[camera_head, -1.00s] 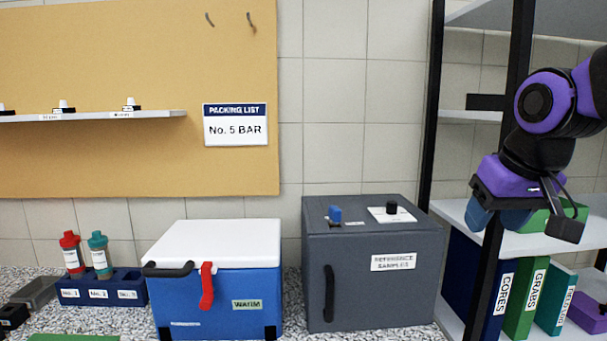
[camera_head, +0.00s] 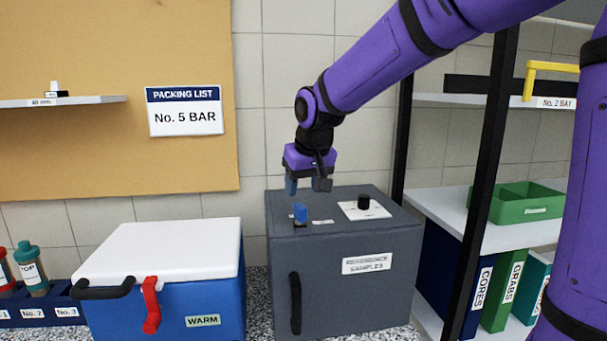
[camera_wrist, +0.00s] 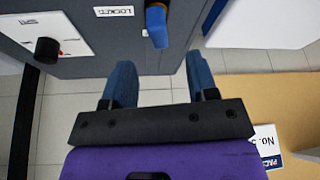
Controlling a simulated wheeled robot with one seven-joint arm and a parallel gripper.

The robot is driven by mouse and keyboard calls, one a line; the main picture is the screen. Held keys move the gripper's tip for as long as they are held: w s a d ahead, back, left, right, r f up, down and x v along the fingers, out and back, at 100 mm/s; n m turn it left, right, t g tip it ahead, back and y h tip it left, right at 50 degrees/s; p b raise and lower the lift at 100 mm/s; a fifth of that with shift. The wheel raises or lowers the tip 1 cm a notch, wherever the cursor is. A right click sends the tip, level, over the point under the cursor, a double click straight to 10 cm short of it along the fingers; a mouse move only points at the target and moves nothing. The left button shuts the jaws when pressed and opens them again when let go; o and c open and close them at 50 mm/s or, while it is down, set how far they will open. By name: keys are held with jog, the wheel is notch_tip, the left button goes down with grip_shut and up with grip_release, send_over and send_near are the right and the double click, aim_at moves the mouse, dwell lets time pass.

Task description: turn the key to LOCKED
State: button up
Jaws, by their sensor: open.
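The blue key (camera_head: 300,213) stands on top of the grey reference samples cabinet (camera_head: 345,285), near its front left. In the wrist view the key (camera_wrist: 157,25) shows ahead of the fingers, between their lines. A small label beside it, which seems to read LOCKED, also shows in the wrist view (camera_wrist: 113,11). My gripper (camera_head: 307,184) hangs over the cabinet top, just above and behind the key, its fingers pointing down. In the wrist view my gripper (camera_wrist: 160,85) has its two blue fingers wide apart with nothing between them, not touching the key.
A black knob (camera_head: 364,202) on a white plate stands right of the key. A blue cooler (camera_head: 215,300) with a white lid and red latch (camera_head: 151,305) is left of the cabinet. A black-posted shelf (camera_head: 480,190) with a green tray (camera_head: 520,205) stands at the right.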

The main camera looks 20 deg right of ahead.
aim_at(299, 206)
jog(key=x, duration=0.7)
jog(key=shift+d+f, duration=0.1)
jog(key=shift+f, duration=0.15)
jog(key=shift+c, duration=0.4)
grip_shut()
jog(key=m+h, duration=0.1)
jog(key=m, duration=0.2)
jog(key=m+h, duration=0.1)
jog(key=m, duration=0.2)
jog(key=shift+g, duration=0.3)
jog(key=m+g+h, duration=0.1)
jog(key=m, duration=0.3)
jog(key=shift+h, duration=0.3)
